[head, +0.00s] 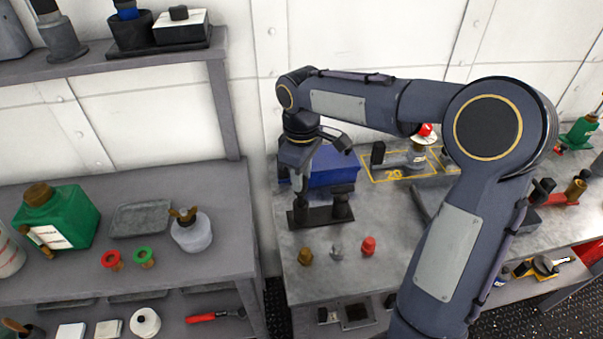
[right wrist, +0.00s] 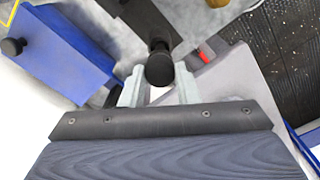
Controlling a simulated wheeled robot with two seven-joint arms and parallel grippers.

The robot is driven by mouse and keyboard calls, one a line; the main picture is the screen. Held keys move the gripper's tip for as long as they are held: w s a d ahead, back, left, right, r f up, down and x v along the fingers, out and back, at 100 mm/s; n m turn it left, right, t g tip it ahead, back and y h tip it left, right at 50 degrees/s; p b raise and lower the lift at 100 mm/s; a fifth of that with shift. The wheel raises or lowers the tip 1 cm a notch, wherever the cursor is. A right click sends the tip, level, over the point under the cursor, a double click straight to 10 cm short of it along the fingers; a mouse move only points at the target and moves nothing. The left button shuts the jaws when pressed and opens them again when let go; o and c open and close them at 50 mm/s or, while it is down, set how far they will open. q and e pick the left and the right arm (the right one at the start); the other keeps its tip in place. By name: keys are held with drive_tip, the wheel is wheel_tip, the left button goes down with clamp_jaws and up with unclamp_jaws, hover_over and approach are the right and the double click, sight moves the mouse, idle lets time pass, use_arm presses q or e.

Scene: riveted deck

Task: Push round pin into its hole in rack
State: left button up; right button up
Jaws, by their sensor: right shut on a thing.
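My right gripper (head: 299,182) reaches down over the left end of a dark rack (head: 322,217) on the grey bench. It is shut on a black round-headed pin (right wrist: 159,70), whose head shows between the pale fingers in the right wrist view. In the head view the pin's dark lower part (head: 300,206) stands above the rack's left end. I cannot tell whether its tip is in the hole; the hole is hidden. The rack (right wrist: 147,22) also shows beyond the pin in the right wrist view. A black block (head: 342,203) stands at the rack's right. My left gripper is out of view.
A blue box (head: 333,168) stands close behind the rack. Brass (head: 305,256), grey (head: 337,252) and red (head: 368,246) small pieces stand in front of it. A shelf unit (head: 215,255) with bottles is at left, across a narrow gap.

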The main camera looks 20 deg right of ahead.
drive_tip(key=shift+f+b, duration=1.25)
drive_tip(key=shift+f, duration=0.7)
drive_tip(key=o, duration=1.1)
wheel_tip(320, 180, up, 7)
drive_tip(key=shift+r, duration=0.4)
